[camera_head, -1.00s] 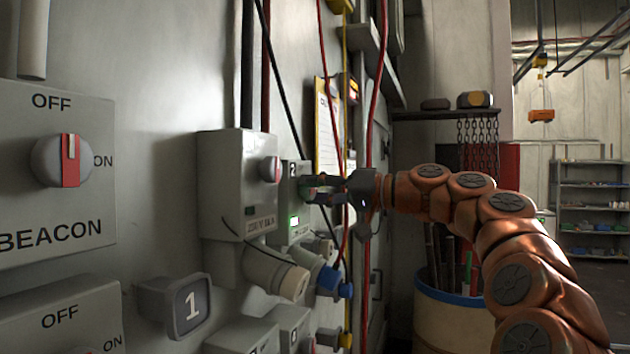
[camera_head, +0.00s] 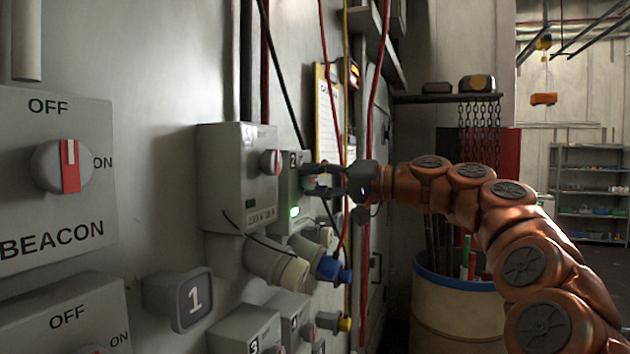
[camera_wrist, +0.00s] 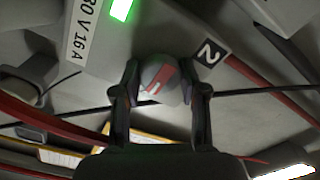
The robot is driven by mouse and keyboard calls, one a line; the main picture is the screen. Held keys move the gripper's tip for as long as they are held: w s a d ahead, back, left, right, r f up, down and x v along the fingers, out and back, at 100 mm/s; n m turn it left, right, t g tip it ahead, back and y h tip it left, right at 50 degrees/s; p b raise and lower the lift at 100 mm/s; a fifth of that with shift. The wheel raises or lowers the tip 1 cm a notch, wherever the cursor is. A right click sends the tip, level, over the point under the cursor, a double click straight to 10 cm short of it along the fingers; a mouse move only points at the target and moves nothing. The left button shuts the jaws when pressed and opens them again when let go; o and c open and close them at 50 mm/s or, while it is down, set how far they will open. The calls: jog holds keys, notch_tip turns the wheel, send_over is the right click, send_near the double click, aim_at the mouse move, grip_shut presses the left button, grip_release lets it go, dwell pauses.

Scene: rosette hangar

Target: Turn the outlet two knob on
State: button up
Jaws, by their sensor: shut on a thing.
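The outlet two box (camera_head: 292,192) is grey, marked 2, with a lit green lamp (camera_head: 295,211). It stands on the wall just right of a larger grey outlet box (camera_head: 222,180). In the wrist view, the outlet two knob (camera_wrist: 157,77) is round and grey with a red bar and a white mark. The bar lies slanted in that view. The 2 label (camera_wrist: 209,53) is beside it, and the green lamp (camera_wrist: 121,10) shows at the top. My gripper (camera_wrist: 160,88) is shut on the knob, one finger on each side. In the head view, my gripper (camera_head: 314,180) mostly hides the knob.
A BEACON switch (camera_head: 62,166) is on the left wall. Plugs, including a blue one (camera_head: 332,270), stick out below the outlets. Cables hang close around my gripper. A shelf (camera_head: 445,98) and a barrel (camera_head: 455,310) stand beyond and beside my arm.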

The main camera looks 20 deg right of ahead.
jog(key=o, duration=1.1)
jog(key=shift+o, duration=0.2)
jog(key=v, duration=1.2)
jog(key=shift+a, duration=0.1)
